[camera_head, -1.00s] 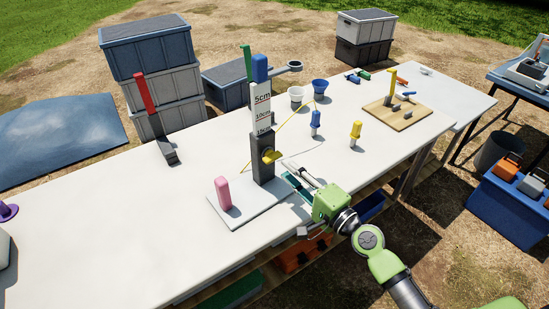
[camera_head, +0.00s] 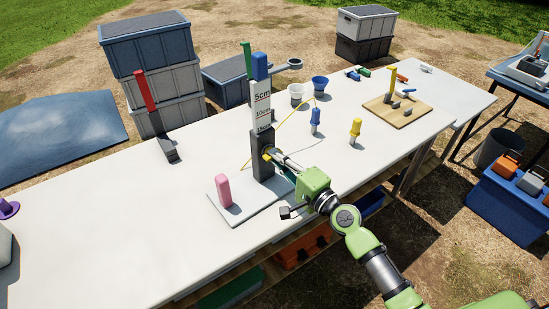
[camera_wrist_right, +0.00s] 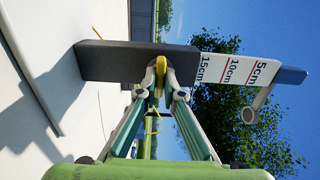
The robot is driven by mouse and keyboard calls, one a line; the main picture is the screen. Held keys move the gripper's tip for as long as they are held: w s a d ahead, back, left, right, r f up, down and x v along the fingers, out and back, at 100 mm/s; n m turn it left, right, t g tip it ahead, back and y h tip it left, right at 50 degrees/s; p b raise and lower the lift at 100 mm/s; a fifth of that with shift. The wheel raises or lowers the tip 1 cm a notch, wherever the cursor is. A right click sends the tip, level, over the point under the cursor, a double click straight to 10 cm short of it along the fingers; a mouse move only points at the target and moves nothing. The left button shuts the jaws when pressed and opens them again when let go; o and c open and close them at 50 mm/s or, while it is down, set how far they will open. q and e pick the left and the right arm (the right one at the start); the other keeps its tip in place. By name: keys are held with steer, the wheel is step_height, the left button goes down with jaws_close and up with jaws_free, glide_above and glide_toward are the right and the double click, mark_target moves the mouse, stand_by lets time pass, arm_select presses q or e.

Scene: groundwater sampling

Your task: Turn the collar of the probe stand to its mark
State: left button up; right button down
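The probe stand (camera_head: 262,166) is a dark upright post on a pale base plate (camera_head: 247,211). A white scale plate (camera_head: 261,105) marked 5cm, 10cm and 15cm rises above it. A small yellow collar (camera_head: 267,153) sits on the post's front; it also shows in the wrist view (camera_wrist_right: 160,68). My right gripper (camera_wrist_right: 160,85) reaches it from the front right, its fingertips closed on either side of the yellow part. The fingertips hide part of the collar, and I cannot make out its mark. My left gripper is not in view.
A pink block (camera_head: 223,190) stands on the base plate, left of the post. A blue bottle (camera_head: 315,121) and a yellow bottle (camera_head: 355,129) stand to the right. A yellow cord runs behind the post.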

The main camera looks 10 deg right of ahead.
steer(key=n, duration=1.8)
steer(key=c, duration=2.1)
jaws_free()
steer(key=shift+s, duration=0.1)
steer(key=v, duration=1.2)
steer(key=shift+a+f, duration=0.1)
